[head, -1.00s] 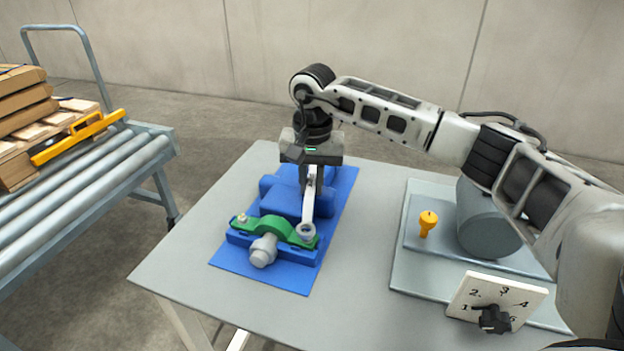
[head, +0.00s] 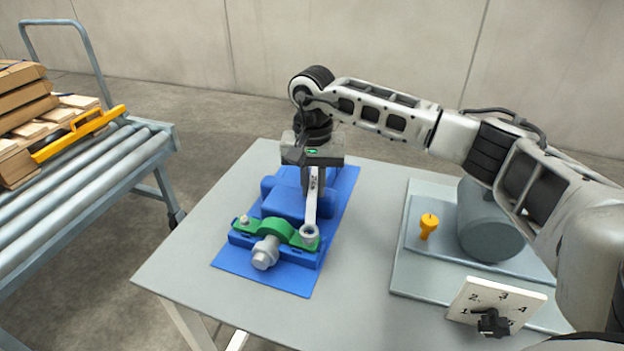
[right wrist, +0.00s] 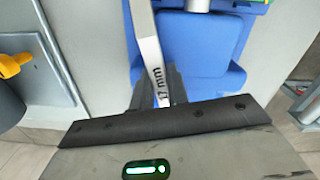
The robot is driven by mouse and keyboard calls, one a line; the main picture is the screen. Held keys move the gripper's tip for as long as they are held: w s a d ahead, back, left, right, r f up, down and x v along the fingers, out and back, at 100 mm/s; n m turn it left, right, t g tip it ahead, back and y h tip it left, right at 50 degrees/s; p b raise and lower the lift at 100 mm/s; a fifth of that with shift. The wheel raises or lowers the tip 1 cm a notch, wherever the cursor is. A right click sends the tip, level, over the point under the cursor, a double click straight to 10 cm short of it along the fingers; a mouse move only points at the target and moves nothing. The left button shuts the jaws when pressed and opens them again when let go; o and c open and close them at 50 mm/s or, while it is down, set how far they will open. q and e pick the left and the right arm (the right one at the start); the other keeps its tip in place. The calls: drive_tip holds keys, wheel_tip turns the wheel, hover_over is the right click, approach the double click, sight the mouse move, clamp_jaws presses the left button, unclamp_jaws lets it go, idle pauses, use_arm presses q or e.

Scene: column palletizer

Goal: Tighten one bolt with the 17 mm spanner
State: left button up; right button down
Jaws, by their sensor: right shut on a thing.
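My right gripper (head: 315,180) is shut on the spanner (head: 310,212), above the blue fixture. The spanner also shows in the right wrist view (right wrist: 147,40), with "17 mm" on its handle. In the head view the spanner's ring end (head: 308,232) is at the right end of the green clamp (head: 278,228), over where a bolt would sit; the ring hides what is under it. Another bolt (head: 244,219) shows at the clamp's left end. A grey shaft (head: 264,254) sticks out under the clamp. My left gripper is not in view.
The blue fixture (head: 288,200) stands on a blue mat (head: 262,280) on a grey table (head: 190,260). To the right are a yellow knob (head: 428,224) and a numbered dial plate (head: 485,298). A roller conveyor (head: 80,190) with stacked boxes stands at the far left.

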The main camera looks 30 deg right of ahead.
drive_tip(key=shift+s+d+f, duration=0.1)
drive_tip(key=shift+s+d, duration=0.1)
drive_tip(key=shift+s, duration=0.2)
drive_tip(key=shift+w+r+p, duration=0.1)
drive_tip(key=shift+r+p, duration=0.45)
drive_tip(key=shift+r, duration=0.05)
drive_tip(key=shift+w+r+p, duration=0.1)
drive_tip(key=shift+r+p, duration=1.1)
drive_tip(key=shift+r, duration=0.85)
